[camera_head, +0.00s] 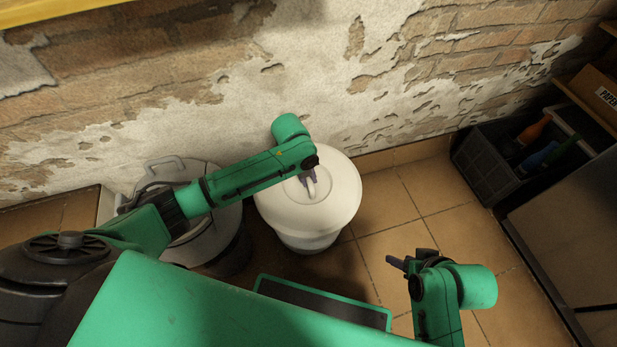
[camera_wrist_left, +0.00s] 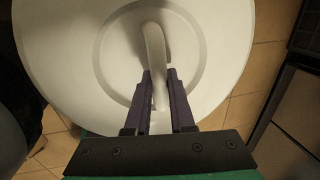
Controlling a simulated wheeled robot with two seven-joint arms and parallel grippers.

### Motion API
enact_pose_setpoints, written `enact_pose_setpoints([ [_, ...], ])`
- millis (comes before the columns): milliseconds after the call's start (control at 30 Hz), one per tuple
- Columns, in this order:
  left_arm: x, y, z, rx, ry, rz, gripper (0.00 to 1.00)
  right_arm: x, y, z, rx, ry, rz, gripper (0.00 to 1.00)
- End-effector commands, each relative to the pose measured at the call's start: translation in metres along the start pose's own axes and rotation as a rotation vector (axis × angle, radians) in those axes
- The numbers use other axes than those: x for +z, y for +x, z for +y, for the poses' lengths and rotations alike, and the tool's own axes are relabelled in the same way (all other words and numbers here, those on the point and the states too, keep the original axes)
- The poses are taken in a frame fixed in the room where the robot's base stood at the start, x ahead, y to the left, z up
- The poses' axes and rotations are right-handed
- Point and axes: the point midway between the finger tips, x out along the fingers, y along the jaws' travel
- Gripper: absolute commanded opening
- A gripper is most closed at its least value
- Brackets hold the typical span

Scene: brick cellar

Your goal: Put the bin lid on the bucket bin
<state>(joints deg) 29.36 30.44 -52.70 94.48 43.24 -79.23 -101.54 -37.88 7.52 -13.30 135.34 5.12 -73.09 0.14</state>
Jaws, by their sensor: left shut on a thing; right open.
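The white round bin lid (camera_head: 339,200) is at the middle of the head view, with its raised handle (camera_head: 311,187) upward. The lid fills much of the left wrist view (camera_wrist_left: 215,60), where its curved handle (camera_wrist_left: 154,50) runs between the fingers. My left gripper (camera_head: 308,178) is shut on that handle; its purple fingers (camera_wrist_left: 159,88) lie on either side of it. The pale bucket bin (camera_head: 306,243) shows directly under the lid; its rim is hidden, so I cannot tell whether the lid touches it. My right gripper (camera_head: 403,262) is open and empty, right of the bin.
A grey round bin with a handled lid (camera_head: 165,168) stands left of the bucket, partly behind my left arm. A dark crate with bottles (camera_head: 486,165) is at the right, near a cardboard box (camera_head: 597,90). The brick wall (camera_head: 200,80) is close behind. Tiled floor (camera_head: 400,205) is clear at right.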

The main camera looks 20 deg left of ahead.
Motion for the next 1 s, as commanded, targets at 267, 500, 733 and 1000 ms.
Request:
enact_pose_setpoints([
  [267,0.0,0.0057,0.0006,-0.001,0.0,0.0,0.0,0.0012,0.0028,0.0005,0.0,0.0,0.0,0.5],
  [500,-0.0001,0.0104,0.0014,-0.001,0.001,0.0,0.0,0.0021,0.0048,0.0008,0.0,0.0,-0.001,0.5],
  [733,-0.0001,0.0098,0.0015,-0.001,0.001,0.0,0.56,0.0019,0.0042,0.0007,0.0,0.0,-0.001,0.5],
  [1000,-0.0003,0.0103,0.002,0.0,0.0,0.001,0.56,0.0003,0.0072,-0.0022,-0.008,-0.002,0.017,0.5],
])
